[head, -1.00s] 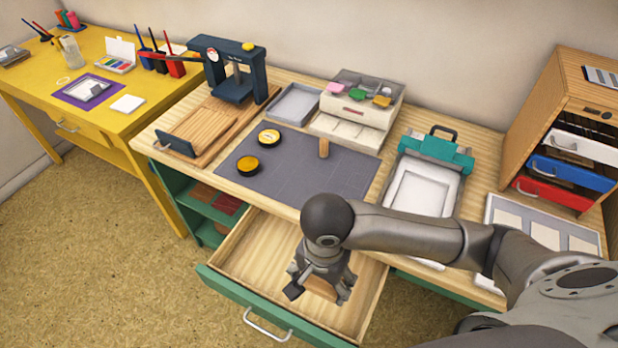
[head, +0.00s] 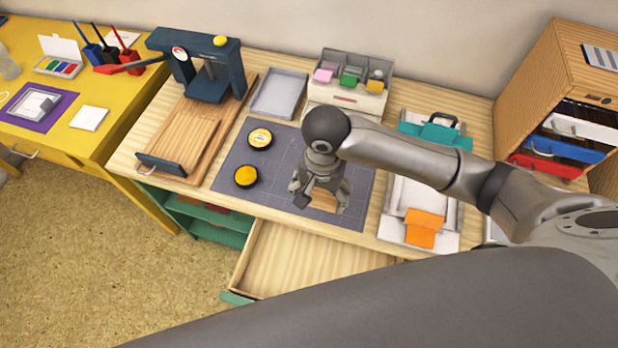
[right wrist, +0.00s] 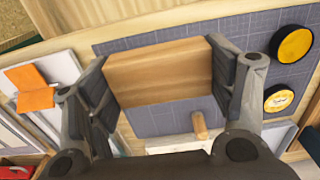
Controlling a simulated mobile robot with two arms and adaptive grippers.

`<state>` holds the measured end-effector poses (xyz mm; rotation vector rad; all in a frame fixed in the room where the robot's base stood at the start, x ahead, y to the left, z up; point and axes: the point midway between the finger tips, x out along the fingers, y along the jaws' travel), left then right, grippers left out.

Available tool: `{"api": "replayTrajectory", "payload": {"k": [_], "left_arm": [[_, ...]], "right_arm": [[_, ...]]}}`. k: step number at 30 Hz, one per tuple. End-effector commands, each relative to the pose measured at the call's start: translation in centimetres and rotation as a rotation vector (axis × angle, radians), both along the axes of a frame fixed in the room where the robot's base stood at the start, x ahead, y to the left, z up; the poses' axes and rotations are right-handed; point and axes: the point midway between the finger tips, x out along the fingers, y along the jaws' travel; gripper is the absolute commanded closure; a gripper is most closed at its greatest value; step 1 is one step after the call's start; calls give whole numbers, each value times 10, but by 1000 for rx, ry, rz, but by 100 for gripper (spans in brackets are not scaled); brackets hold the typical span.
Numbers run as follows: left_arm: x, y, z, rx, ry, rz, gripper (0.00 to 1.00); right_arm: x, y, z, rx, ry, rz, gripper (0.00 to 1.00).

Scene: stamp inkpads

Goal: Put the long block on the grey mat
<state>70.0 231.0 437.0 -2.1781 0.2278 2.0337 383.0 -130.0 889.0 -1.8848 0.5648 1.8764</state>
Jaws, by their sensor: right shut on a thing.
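The long block is a plain wooden block (right wrist: 158,72). It spans the space between my right gripper's fingers in the right wrist view, and a bit of it (head: 323,202) shows below the gripper in the head view. My right gripper (head: 321,203) is shut on it, over the right part of the grey mat (head: 285,184). The mat also shows around the block in the right wrist view (right wrist: 160,121). I cannot tell whether the block touches the mat. My left gripper is not in view.
A small wooden peg (right wrist: 199,125) stands on the mat near the block. An open drawer (head: 290,258) is in front. A teal-handled press with an orange piece (head: 425,229) is to the right.

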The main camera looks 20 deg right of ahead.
Motion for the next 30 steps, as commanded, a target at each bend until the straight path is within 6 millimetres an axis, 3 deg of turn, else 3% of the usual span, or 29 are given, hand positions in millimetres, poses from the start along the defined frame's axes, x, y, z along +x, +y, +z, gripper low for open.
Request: {"api": "replayTrajectory", "payload": {"k": [4, 12, 22, 27, 30], "left_arm": [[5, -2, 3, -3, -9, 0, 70], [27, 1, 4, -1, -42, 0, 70], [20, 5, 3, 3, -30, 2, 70], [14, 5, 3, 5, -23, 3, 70], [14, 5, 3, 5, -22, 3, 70]], "right_arm": [[31, -2, -12, -2, -1, -3, 49], [65, -3, -54, -3, -1, -2, 49], [81, -4, -76, -1, 0, -2, 49], [80, -3, -99, -1, -1, -1, 49], [80, -3, -103, -1, -2, 0, 49]]}}
